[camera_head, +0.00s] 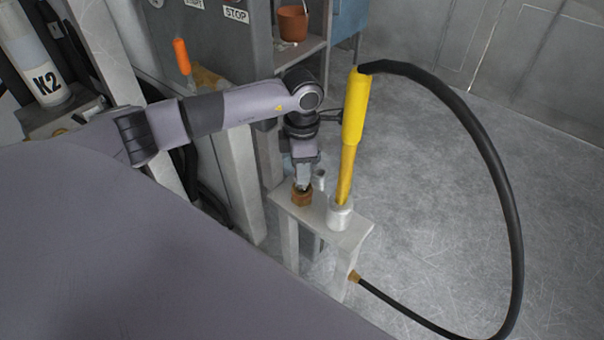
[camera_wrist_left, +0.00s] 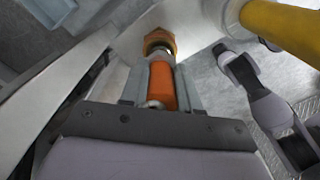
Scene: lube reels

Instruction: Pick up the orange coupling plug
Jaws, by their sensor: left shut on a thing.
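The orange coupling plug (camera_wrist_left: 161,82) lies between the fingers of my left gripper (camera_wrist_left: 160,90) in the left wrist view. The gripper is shut on it. In the head view my left gripper (camera_head: 303,182) points down over the brass hex fitting (camera_head: 302,197) on the post's top plate (camera_head: 322,217). The plug is hidden there by the gripper.
A yellow dispensing handle (camera_head: 354,115) stands upright in a grey holder (camera_head: 340,216) close right of my gripper. Its black hose (camera_head: 505,190) loops right. A shelf unit with a brown bucket (camera_head: 293,23) is behind. An orange handle (camera_head: 182,56) is at left.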

